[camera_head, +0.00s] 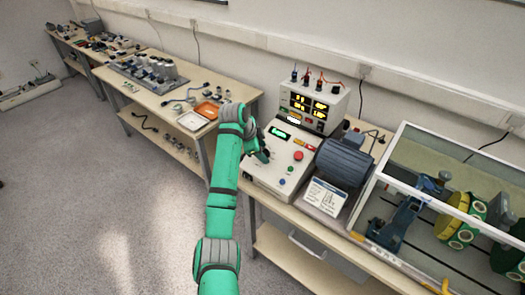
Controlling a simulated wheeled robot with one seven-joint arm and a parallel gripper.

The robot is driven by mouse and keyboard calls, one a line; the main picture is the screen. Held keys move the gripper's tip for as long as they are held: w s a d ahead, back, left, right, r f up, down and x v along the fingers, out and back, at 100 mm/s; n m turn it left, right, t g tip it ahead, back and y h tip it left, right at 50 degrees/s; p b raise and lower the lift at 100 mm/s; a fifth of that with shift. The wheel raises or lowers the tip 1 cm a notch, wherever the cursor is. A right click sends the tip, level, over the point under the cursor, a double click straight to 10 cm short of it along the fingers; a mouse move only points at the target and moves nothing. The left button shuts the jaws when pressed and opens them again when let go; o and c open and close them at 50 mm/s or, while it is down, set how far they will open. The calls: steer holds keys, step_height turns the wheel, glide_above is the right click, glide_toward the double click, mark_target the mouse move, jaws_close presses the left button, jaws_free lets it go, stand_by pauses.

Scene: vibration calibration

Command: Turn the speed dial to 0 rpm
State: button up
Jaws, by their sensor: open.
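My green arm reaches up from the bottom of the head view. My gripper (263,156), small and dark, is over the left part of a sloped white control box (276,171). The box has a lit green display (280,133), a red button (298,156), a small blue button (282,182) and a small green one. I cannot make out the speed dial; the gripper and wrist cover the left part of the panel. The fingers are too small to tell whether they touch anything.
A meter unit (310,101) with lit displays stands behind the box. A dark motor (343,160) and a printed card (325,196) are to its right. A clear-walled enclosure (398,146) holds the rig at far right. An orange tray (207,109) lies on the left bench.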

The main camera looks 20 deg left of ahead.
steer(key=c, duration=1)
steer(key=shift+c, duration=0.2)
steer(key=shift+n, duration=0.3)
steer(key=n, duration=1.3)
steer(key=shift+n+t+y, duration=0.3)
steer(key=shift+y, duration=0.1)
steer(key=shift+n, duration=2)
steer(key=shift+a, duration=0.1)
